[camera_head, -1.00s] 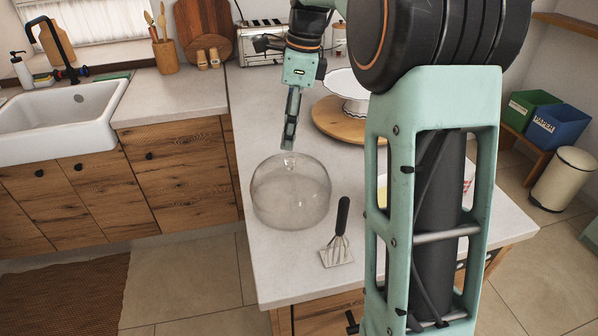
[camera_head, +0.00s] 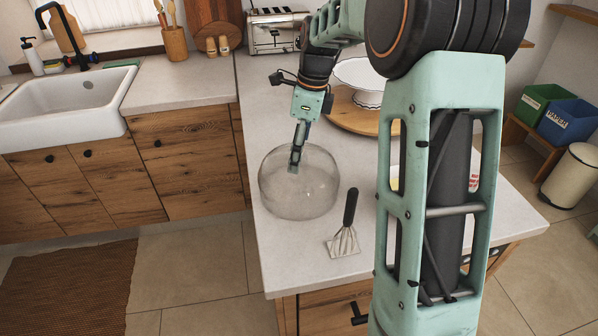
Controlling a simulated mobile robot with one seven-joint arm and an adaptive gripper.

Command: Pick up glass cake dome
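The clear glass cake dome (camera_head: 308,195) stands on the pale counter, left of the potato masher. My gripper (camera_head: 294,166) points down over the top of the dome, and its fingertips overlap the dome's upper part in the picture. The dome's top knob is hidden behind or between the fingers. The fingers show nearly edge-on, so I cannot tell whether they are open, shut, or touching the glass.
A white cake stand (camera_head: 362,76) sits on a round wooden board (camera_head: 345,112) behind. A toaster (camera_head: 272,35) stands at the back. The counter's front left is bare.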

